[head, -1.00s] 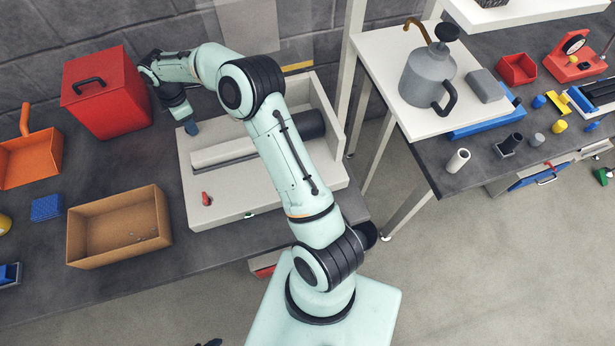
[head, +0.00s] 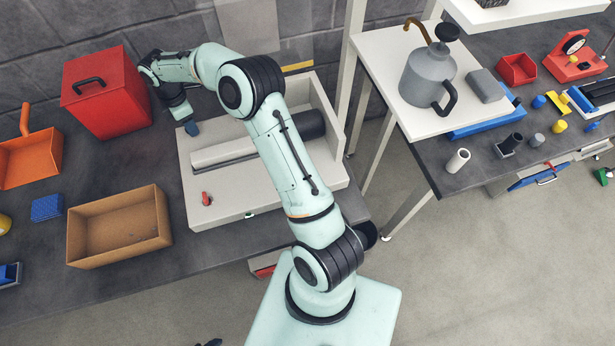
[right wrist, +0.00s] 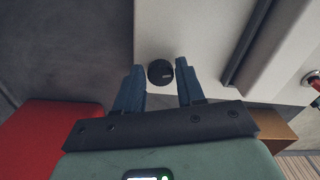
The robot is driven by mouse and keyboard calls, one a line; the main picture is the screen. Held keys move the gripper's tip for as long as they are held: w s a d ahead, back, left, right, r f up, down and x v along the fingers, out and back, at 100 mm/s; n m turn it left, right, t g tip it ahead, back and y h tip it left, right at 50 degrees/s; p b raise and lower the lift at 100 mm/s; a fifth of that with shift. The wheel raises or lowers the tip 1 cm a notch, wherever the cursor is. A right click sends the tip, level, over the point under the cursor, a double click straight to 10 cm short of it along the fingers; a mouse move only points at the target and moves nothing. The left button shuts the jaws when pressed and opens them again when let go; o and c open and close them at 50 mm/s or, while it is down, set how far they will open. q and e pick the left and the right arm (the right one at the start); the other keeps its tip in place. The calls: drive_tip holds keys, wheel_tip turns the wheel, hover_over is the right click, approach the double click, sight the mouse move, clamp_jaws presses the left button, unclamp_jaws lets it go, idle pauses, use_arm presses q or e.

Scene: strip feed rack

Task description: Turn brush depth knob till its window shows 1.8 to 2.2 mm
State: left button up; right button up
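A round black knob (right wrist: 160,72) sits on the pale face of the feed unit in the right wrist view; I take it as the brush depth knob. My right gripper (right wrist: 161,66) has its two blue fingers on either side of the knob, with a thin gap showing, so it looks open around it. In the head view my right gripper (head: 191,128) is at the left end of the pale feed unit (head: 215,212), and the knob is hidden there. No window reading can be made out in either view. My left gripper is not in view.
A red lidded box (head: 108,105) stands close left of my right gripper. A tan open tray (head: 118,252) and a red lever (head: 207,199) on the unit are nearer the front. A grey can (head: 425,80) stands on a white shelf to the right.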

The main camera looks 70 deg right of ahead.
drive_tip(key=shift+r, duration=3)
drive_tip(key=o, duration=0.3)
drive_tip(key=shift+o, duration=0.2)
wheel_tip(320, 180, up, 6)
